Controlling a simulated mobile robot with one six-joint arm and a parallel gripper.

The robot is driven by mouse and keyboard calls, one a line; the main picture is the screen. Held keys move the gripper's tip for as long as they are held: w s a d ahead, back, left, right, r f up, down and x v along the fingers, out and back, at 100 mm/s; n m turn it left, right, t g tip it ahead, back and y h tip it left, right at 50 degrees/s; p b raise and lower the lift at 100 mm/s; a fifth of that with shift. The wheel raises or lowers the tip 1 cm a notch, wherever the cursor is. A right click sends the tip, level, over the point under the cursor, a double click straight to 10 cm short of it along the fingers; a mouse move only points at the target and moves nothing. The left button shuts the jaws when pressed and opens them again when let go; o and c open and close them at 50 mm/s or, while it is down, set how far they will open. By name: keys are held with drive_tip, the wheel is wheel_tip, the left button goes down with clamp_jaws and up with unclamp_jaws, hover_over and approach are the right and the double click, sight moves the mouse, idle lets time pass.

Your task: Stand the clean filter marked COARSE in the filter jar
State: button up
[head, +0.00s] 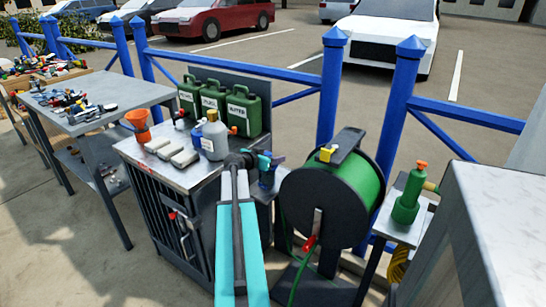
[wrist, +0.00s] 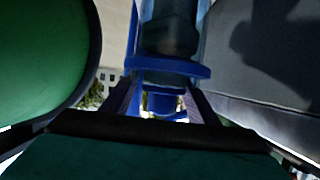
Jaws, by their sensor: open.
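My gripper (head: 262,161) is at the right end of the metal-topped cabinet, beside the hose reel. In the wrist view its two fingers (wrist: 163,104) are apart. A clear blue vessel with a dark core and a blue collar (wrist: 170,66) shows ahead of and between the fingers; it may be the filter jar. I cannot tell whether the fingers touch it. In the head view a dark blue part (head: 267,178) shows just below my gripper, partly hidden by it. No marking COARSE is readable, and I cannot identify the clean filter for certain.
The hose reel (head: 330,190) stands close right. A green pump (head: 408,198) is farther right. A cluttered table (head: 140,94) stands left.

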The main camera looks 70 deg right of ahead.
drive_tip(key=shift+w+a+f, duration=0.1)
drive_tip(key=shift+w+f, duration=0.05)
drive_tip(key=shift+f, duration=0.1)
drive_tip(key=shift+r+p, duration=0.6)
drive_tip(key=shift+p, duration=0.5)
drive_tip(key=b+v, duration=0.1)
drive_tip(key=v, duration=1)
drive_tip(key=shift+a+r, duration=0.25)
drive_tip(key=shift+r, duration=0.05)
